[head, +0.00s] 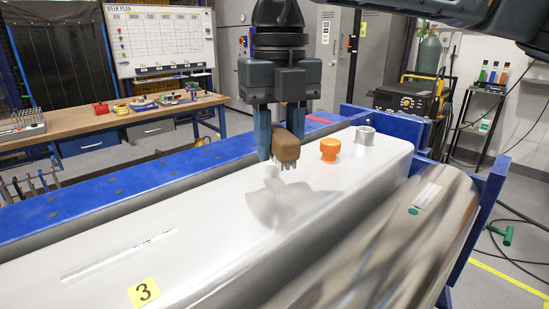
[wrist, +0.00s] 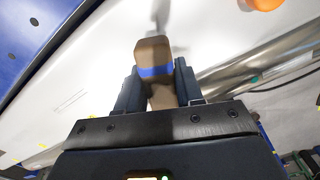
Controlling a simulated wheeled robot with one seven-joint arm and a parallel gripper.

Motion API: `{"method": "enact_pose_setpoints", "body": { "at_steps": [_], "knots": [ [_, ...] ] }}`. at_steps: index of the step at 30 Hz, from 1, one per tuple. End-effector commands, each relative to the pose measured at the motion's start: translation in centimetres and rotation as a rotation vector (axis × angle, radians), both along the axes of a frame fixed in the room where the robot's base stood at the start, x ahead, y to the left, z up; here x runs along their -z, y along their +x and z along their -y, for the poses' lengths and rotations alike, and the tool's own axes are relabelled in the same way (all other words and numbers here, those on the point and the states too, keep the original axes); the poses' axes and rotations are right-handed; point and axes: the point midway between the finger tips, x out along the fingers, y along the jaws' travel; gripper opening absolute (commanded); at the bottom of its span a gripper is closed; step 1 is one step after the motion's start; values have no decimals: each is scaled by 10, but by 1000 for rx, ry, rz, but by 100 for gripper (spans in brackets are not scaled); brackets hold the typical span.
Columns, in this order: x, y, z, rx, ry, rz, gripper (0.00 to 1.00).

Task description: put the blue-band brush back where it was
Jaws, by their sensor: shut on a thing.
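My gripper (head: 279,148) is shut on the blue-band brush (head: 288,147) above the white panel of the jig (head: 215,215). The brush has a brown body with pale bristles pointing down. A shadow lies on the panel below it, and the bristles look clear of the surface. In the wrist view the brush (wrist: 152,50) sits between the two dark fingers of my gripper (wrist: 157,80), and its blue band shows across the body. The band is not visible in the head view. I cannot tell which spot the brush came from.
An orange knob (head: 330,149) and a grey metal fitting (head: 365,135) stand on the panel right of the brush. A shiny steel cylinder (head: 400,235) runs along the front right. A blue frame (head: 95,205) borders the panel. A wooden workbench (head: 110,122) stands behind left.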

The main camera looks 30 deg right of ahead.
Motion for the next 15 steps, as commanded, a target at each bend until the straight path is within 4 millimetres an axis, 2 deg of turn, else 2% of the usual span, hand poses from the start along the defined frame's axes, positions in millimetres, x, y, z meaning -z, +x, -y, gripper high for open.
{"method": "enact_pose_setpoints", "body": {
  "at_steps": [6,15],
  "knots": [
    [9,6,-5,0,-1,-1,8],
    [43,5,-5,-1,1,-1,8]
  ]
}}
